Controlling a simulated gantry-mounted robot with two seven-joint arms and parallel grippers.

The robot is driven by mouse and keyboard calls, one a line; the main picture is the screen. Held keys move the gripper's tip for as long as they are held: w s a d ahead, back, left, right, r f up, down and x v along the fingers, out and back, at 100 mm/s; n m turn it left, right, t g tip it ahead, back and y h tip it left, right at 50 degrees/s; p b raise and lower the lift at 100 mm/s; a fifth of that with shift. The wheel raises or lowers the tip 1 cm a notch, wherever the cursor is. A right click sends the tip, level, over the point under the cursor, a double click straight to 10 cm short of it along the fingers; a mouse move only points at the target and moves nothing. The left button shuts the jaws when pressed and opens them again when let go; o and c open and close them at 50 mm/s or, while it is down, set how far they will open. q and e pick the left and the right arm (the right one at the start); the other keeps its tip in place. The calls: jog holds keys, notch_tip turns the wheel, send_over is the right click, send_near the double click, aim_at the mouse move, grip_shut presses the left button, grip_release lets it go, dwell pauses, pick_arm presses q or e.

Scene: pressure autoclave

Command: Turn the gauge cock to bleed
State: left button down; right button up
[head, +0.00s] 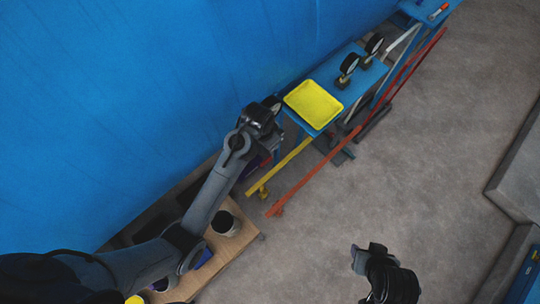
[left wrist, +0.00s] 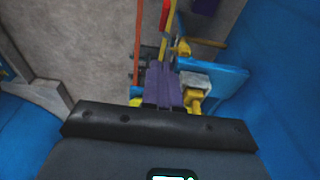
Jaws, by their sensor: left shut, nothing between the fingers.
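My left arm reaches from the lower left to the blue wall in the head view. Its gripper fingers (left wrist: 163,88) show in the left wrist view as two purple bars side by side, shut and empty. A yellow handle-like part (left wrist: 195,100) with a pale grey block (left wrist: 195,80) stands just right of the fingertips; it may be the gauge cock, and I cannot tell whether they touch. A dark round gauge (head: 273,103) is partly hidden behind my left wrist in the head view. My right gripper (head: 358,260) is at the lower middle, away from the equipment; its fingers are unclear.
A yellow tray (head: 313,104) lies on a blue bench (head: 347,72) with two gauges (head: 349,66) behind it. A yellow bar (head: 285,164) and an orange-red bar (head: 320,172) run alongside. A wooden board (head: 235,245) holds dark cups.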

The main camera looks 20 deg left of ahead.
pick_arm(q)
send_over(269, 160)
jog(key=f, duration=0.8)
jog(key=shift+w+f, duration=0.3)
jog(key=f, duration=0.1)
jog(key=f+p, duration=0.1)
jog(key=f, duration=0.1)
jog(key=shift+s+a, duration=0.2)
jog(key=shift+s, duration=0.2)
jog(key=shift+s+a+f, duration=0.1)
jog(key=shift+s+f, duration=0.05)
jog(key=shift+f, duration=0.5)
pick_arm(e)
jog(key=shift+r, duration=0.6)
jog(key=shift+a, duration=0.1)
